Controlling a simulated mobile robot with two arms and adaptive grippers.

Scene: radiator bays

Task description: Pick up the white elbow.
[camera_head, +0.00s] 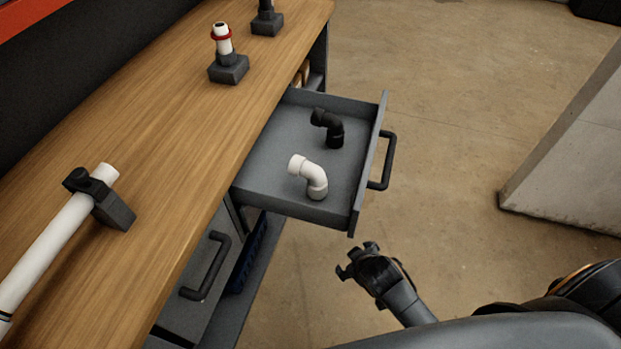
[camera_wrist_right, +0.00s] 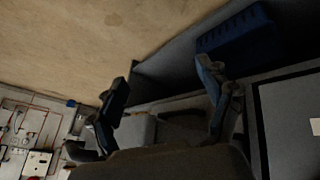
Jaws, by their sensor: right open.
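My left gripper is not in view.
The drawer's front panel and black handle (camera_head: 388,162) stick out from the wooden workbench (camera_head: 150,130). A white pipe (camera_head: 50,245) rests in a dark holder on the bench. A blue bin (camera_wrist_right: 235,37) shows in the wrist view. A pale slab (camera_head: 570,150) stands at right; the floor between is clear.

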